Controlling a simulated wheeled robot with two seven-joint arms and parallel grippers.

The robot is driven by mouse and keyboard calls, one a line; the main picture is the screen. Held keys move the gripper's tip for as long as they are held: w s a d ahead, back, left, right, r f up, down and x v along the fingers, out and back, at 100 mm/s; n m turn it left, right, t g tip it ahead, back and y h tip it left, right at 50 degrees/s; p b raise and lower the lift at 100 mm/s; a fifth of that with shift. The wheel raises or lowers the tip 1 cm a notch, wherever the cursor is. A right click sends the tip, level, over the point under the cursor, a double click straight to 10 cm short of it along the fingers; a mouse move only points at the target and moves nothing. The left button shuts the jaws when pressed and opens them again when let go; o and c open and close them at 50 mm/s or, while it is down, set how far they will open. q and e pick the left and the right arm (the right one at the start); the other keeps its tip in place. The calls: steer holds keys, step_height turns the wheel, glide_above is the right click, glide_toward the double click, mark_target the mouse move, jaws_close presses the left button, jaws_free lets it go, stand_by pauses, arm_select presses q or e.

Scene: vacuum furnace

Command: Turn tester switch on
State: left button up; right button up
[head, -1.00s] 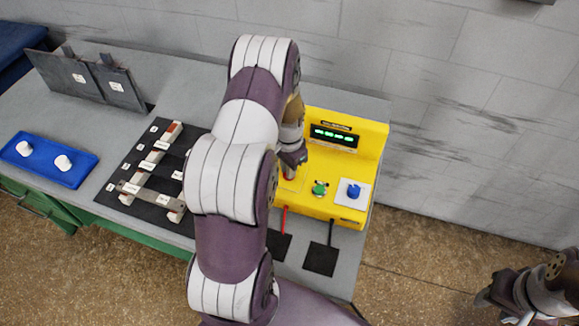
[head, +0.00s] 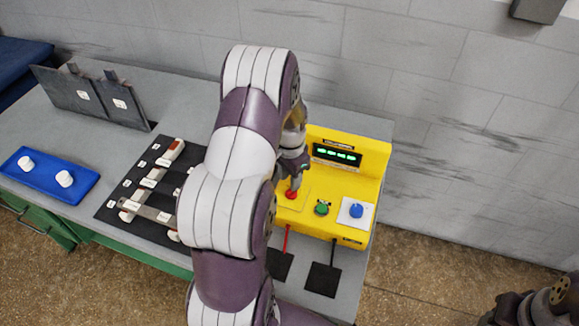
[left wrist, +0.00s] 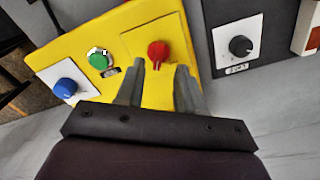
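The yellow tester (head: 345,183) stands on the right end of the bench, with its display (head: 337,155) lit green. A red switch knob (head: 291,194) is on its front left; it also shows in the left wrist view (left wrist: 158,52). My left gripper (head: 295,178) is at the red knob, pointing down. In the left wrist view its fingers (left wrist: 160,68) are apart, with the red knob just beyond and between the tips. Contact cannot be told. My right gripper (head: 497,308) is at the bottom right, partly cut off, away from the bench.
A green button (head: 322,207) and a blue knob (head: 356,211) sit right of the red knob. Red and black leads run to dark pads (head: 322,279). A black labelled mat (head: 118,212), a blue knob panel (head: 50,182) and grey upright plates (head: 98,100) lie left.

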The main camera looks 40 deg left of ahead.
mark_target(289, 190)
arm_select(q)
step_height(289, 190, up, 8)
steer(key=b, duration=0.1)
steer(key=shift+s+r, duration=0.2)
steer(key=shift+r, duration=0.05)
steer(key=s+d+n, duration=0.1)
steer(key=s+d, duration=0.4)
steer(key=d, duration=0.3)
steer(key=s+d+n+t, duration=0.1)
steer(key=s+d, duration=0.5)
steer(key=d, duration=0.2)
steer(key=shift+d, duration=0.25)
